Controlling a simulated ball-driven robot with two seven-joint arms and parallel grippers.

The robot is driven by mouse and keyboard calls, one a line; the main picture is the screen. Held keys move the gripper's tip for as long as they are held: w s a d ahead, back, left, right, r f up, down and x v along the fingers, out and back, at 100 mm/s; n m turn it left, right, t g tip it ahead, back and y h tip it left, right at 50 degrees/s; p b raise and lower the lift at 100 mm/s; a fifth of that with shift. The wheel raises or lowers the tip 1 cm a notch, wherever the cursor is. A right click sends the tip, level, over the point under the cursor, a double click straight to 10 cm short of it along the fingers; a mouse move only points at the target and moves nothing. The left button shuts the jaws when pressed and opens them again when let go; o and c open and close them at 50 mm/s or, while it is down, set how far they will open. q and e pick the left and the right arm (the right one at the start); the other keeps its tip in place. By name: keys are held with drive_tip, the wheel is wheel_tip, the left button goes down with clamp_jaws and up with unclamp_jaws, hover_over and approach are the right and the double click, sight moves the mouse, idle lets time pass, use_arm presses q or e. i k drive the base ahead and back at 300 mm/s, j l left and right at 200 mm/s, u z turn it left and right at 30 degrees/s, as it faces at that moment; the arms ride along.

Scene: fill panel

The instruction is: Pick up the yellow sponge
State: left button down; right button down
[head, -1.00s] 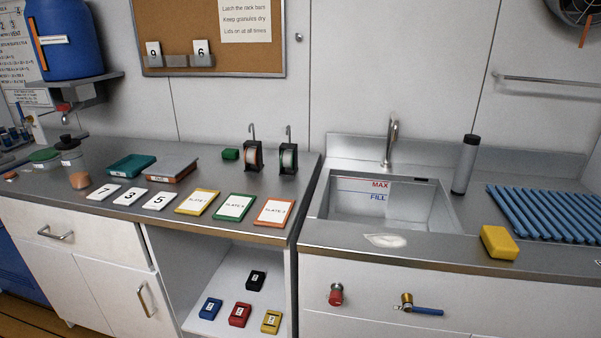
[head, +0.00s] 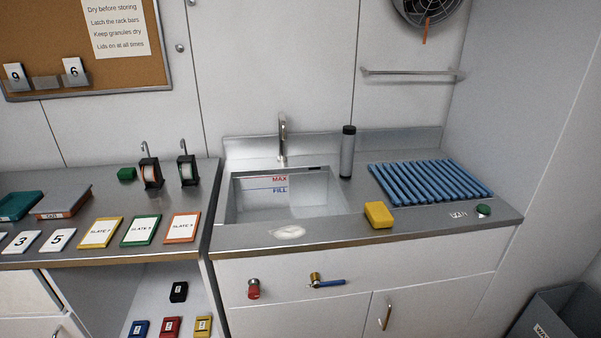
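The yellow sponge (head: 379,215) lies on the steel sink counter (head: 340,233), near its front edge. It sits to the right of the sink basin (head: 285,198) and in front of the blue ribbed rack (head: 430,182). Nothing covers it. Neither of my grippers shows in the head view.
A dark-capped grey cylinder (head: 348,152) and the faucet (head: 282,140) stand behind the sponge. A pale wet-looking patch (head: 288,232) lies left of it. A green button (head: 484,210) is at the counter's right end. A red knob (head: 253,289) and blue-handled valve (head: 326,282) protrude from the front.

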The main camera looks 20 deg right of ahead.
sight(378, 213)
drive_tip(key=z, duration=1.25)
